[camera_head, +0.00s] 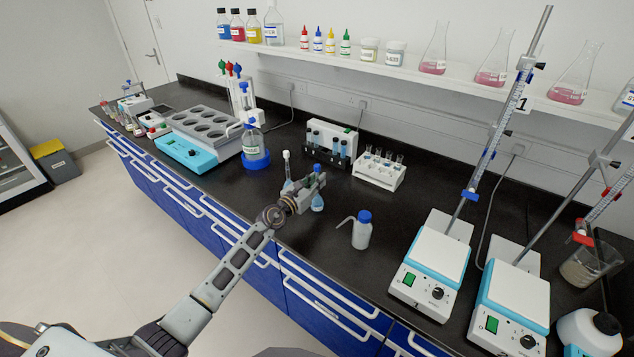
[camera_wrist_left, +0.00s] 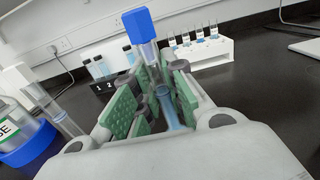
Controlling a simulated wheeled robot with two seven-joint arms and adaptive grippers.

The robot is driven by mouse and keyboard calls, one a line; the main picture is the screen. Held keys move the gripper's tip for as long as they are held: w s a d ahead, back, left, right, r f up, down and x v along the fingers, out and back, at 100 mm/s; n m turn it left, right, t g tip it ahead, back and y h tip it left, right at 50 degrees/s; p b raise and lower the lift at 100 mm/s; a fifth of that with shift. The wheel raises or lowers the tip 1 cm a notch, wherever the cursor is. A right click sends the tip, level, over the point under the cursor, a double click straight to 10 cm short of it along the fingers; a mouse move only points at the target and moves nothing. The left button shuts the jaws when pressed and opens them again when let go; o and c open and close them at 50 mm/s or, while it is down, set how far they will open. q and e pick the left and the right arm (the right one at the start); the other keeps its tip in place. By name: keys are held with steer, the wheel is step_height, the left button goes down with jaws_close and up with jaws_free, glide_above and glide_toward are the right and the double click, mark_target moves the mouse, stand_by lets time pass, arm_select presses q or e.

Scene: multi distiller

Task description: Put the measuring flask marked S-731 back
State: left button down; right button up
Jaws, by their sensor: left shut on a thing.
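A measuring flask with a blue stopper and blue liquid (camera_head: 317,203) is between the fingers of my left gripper (camera_head: 318,182). In the left wrist view the green-padded fingers (camera_wrist_left: 150,100) are shut around the neck of this flask (camera_wrist_left: 148,50), whose blue stopper stands above them. The flask is close to upright at the counter; I cannot tell whether its base touches. A second flask with a white stopper (camera_head: 287,172) stands just left of the gripper. No S-731 marking is readable on either. My right gripper is not in view.
A wash bottle (camera_head: 362,232) stands to the right. A tube rack (camera_head: 378,172) and a vial box (camera_head: 330,140) are behind. A blue-based bottle (camera_head: 254,150) and a water bath (camera_head: 195,140) are left. Hotplate stirrers (camera_head: 432,262) are right. The shelf (camera_head: 400,72) holds several bottles.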

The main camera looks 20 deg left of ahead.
arm_select(q)
steer(key=shift+f, duration=0.15)
steer(key=c, duration=1.5)
jaws_free()
steer(key=shift+s, duration=0.1)
steer(key=v, duration=1.1)
steer(key=shift+s+a+r, duration=0.15)
steer(key=shift+s+r, duration=0.1)
steer(key=shift+s, duration=0.15)
